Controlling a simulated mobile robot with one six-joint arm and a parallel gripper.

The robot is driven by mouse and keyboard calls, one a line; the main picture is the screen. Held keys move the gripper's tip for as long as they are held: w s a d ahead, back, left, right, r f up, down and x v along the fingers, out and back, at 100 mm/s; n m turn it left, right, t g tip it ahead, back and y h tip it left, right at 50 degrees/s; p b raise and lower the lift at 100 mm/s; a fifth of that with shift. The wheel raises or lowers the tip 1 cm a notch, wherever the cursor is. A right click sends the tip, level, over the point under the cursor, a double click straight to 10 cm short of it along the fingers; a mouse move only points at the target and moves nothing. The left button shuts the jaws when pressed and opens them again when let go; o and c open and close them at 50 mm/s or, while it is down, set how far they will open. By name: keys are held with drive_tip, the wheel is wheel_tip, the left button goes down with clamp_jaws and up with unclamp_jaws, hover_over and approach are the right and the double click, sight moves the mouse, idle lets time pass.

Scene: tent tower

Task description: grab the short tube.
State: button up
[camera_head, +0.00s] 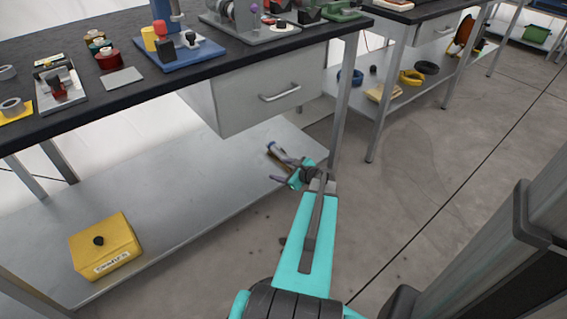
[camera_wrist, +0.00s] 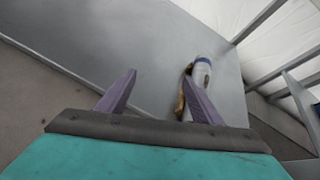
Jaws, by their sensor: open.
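A short tube, white with a blue band near its far end (camera_wrist: 202,70), lies on the grey lower shelf (camera_wrist: 120,40). In the head view it is small, near the shelf's right end (camera_head: 272,147). My gripper (camera_wrist: 160,75) is open, with its two purple fingers spread above the shelf. The tube is at the right finger, which hides part of it; the space between the fingers shows bare shelf. I cannot tell whether the finger touches it. In the head view my gripper (camera_head: 277,167) is just in front of the tube.
A brown object (camera_wrist: 181,98) lies along the tube's left side. A yellow box with a black knob (camera_head: 105,250) sits on the shelf at left. A table leg (camera_head: 345,100) stands right of my gripper, and a drawer unit (camera_head: 262,92) hangs above the shelf.

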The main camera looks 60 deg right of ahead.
sight(288, 156)
drive_tip(key=s+d+r+m+h+b, duration=0.1)
drive_tip(key=s+d+m+h, duration=0.1)
drive_tip(key=s+d, duration=0.4)
drive_tip(key=shift+d+m+t+h+b, duration=0.3)
drive_tip(key=shift+d+m+b, duration=0.05)
drive_tip(key=shift+d+m, duration=0.4)
drive_tip(key=shift+w, duration=0.1)
drive_tip(key=shift+b+x, duration=1.3)
drive_tip(key=shift+x, duration=3)
drive_tip(key=shift+a, duration=0.1)
